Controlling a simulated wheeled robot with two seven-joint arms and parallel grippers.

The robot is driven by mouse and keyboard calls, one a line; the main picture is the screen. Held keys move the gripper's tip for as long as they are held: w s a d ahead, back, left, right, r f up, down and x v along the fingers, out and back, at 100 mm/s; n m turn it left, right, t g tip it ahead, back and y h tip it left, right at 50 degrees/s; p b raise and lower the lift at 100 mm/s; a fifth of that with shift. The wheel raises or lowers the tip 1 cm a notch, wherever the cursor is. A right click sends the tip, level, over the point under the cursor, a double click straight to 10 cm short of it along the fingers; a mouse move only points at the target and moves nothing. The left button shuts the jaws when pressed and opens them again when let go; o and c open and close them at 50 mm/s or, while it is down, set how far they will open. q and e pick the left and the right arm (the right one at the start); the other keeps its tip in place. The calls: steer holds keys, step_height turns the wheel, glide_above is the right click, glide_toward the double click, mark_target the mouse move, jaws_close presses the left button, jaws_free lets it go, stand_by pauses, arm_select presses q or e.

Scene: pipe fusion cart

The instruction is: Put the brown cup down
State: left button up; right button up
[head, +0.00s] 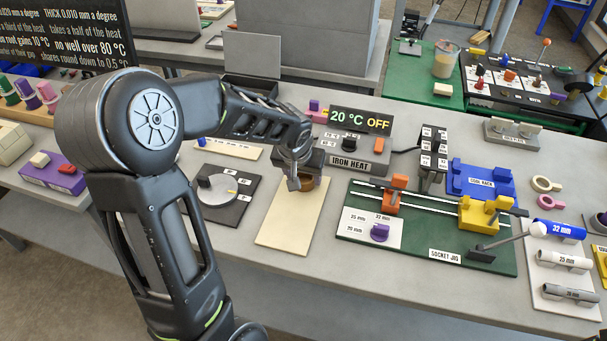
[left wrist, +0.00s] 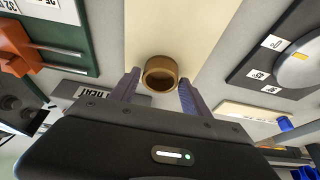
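The brown cup (left wrist: 161,74) is a small round ring-like cup with a dark hollow. It appears over the cream board (head: 290,220), near the board's end by the iron heater (head: 350,157). In the head view the cup (head: 309,183) is partly hidden by my left gripper (head: 301,184). In the left wrist view my left gripper (left wrist: 159,82) has its two fingers apart, one on each side of the cup, with small gaps showing. Whether the cup rests fully on the board is hard to tell. My right gripper is not in view.
A dial on a dark plate (head: 224,205) lies left of the board. The green socket jig (head: 420,252), with orange and yellow clamps, lies right. The heater's display reads 20 °C OFF. The near part of the cream board is bare.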

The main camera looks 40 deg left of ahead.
arm_select(q)
steer(key=shift+o, duration=1.3)
steer(key=shift+r, duration=0.2)
steer(key=v, duration=1.2)
steer(key=shift+d, duration=0.1)
